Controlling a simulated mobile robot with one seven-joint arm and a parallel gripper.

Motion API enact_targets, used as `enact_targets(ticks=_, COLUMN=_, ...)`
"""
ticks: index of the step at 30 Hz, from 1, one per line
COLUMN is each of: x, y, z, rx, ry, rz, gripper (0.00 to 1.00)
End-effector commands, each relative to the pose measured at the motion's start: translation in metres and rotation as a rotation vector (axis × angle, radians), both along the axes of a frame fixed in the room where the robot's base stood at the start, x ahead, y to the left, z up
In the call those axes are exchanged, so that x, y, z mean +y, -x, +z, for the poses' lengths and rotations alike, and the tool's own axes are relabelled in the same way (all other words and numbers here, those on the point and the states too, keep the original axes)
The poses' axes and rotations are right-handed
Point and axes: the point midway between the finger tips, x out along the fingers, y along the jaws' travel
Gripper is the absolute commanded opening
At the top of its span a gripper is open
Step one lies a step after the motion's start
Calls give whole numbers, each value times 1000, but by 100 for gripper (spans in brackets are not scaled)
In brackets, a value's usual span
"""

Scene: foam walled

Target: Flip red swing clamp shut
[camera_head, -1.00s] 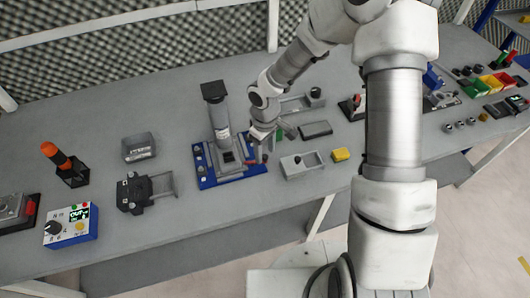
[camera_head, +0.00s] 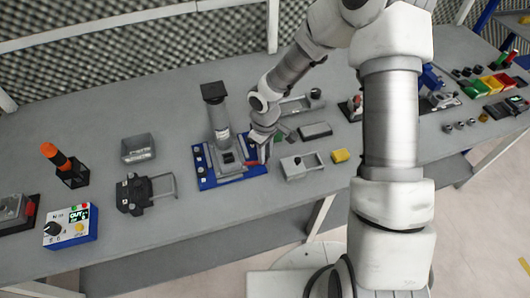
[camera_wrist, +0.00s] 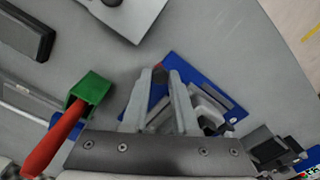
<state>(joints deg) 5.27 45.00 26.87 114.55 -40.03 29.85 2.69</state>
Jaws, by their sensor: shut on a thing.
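The blue base plate (camera_head: 206,181) lies on the grey bench with a dark-topped grey column device (camera_head: 216,115) standing on it. A small red part, apparently the red swing clamp's handle (camera_head: 251,163), shows at the plate's right side, below my gripper (camera_head: 258,153). In the wrist view, the two grey fingers of my gripper (camera_wrist: 163,78) converge over the edge of the blue plate (camera_wrist: 178,62), with a bit of the red handle (camera_wrist: 158,68) between their tips. My gripper is shut on it. The fingers hide most of the clamp, so its swing angle cannot be told.
A green block with a red rod (camera_wrist: 92,88) stands close left of the fingers in the wrist view. A grey tray (camera_head: 291,170) and yellow block (camera_head: 340,155) lie to the right. A black clamp-like fixture (camera_head: 133,193) lies left; bare bench separates it from the plate.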

Motion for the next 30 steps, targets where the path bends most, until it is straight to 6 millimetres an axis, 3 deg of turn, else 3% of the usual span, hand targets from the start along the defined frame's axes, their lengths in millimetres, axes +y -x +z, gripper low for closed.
enact_targets(ticks=12, x=2, y=-10, z=1, rx=-1, ry=-2, rz=232, gripper=0)
enact_targets(ticks=22, x=3, y=-11, z=1, rx=-3, ry=-2, rz=248, gripper=0)
enact_targets(ticks=23, x=3, y=-11, z=1, rx=-3, ry=-2, rz=248, gripper=30)
enact_targets(ticks=24, x=3, y=-11, z=1, rx=-4, ry=-2, rz=247, gripper=38)
enact_targets(ticks=27, x=2, y=-10, z=1, rx=-3, ry=-2, rz=247, gripper=56)
enact_targets(ticks=30, x=2, y=-10, z=1, rx=-2, ry=-1, rz=246, gripper=56)
